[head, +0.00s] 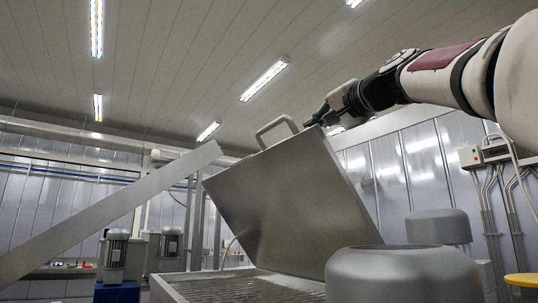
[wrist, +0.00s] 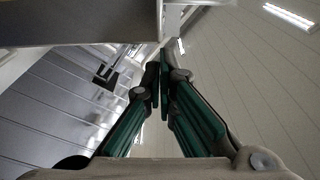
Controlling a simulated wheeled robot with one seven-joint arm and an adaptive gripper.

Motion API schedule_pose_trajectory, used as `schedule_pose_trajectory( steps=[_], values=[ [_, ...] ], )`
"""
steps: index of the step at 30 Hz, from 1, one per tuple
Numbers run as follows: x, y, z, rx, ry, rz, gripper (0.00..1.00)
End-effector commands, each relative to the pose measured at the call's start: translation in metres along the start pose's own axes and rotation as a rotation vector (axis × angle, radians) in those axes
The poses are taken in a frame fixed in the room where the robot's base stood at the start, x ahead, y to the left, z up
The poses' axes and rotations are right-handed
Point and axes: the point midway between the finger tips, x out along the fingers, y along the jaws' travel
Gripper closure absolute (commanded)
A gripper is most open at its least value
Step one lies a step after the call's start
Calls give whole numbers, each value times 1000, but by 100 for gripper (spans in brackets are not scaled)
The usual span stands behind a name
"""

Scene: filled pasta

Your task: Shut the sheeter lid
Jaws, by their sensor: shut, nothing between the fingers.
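The sheeter lid (head: 285,195) is a flat grey metal panel, raised and tilted open in the head view. A bar handle (head: 274,129) stands on its upper edge. Below it, the open sheeter body (head: 172,291) shows a ridged or grated inside. My gripper (head: 313,120) is shut and empty at the lid's top edge, just right of the handle; I cannot tell whether it touches the lid. In the wrist view, the green fingers (wrist: 163,80) are together, close to a grey metal edge at the top that looks like part of the lid.
A rounded grey metal housing (head: 400,276) stands at the front right, with a similar one (head: 439,227) behind it. A long slanted metal bar (head: 110,211) crosses the left side. Motors (head: 115,250) stand at the back left. The air above the lid is clear.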

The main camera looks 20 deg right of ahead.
Motion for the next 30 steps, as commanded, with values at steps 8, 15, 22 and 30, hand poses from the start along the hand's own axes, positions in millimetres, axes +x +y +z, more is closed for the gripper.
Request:
schedule_pose_trajectory(
  steps=[8,15,22,30],
  values=[
    [-10,-1,23,0,0,-2,100],
    [-12,0,31,-1,0,-1,100],
    [-12,0,32,-1,1,-1,100],
    [-12,-1,39,-15,1,-6,100]
  ],
)
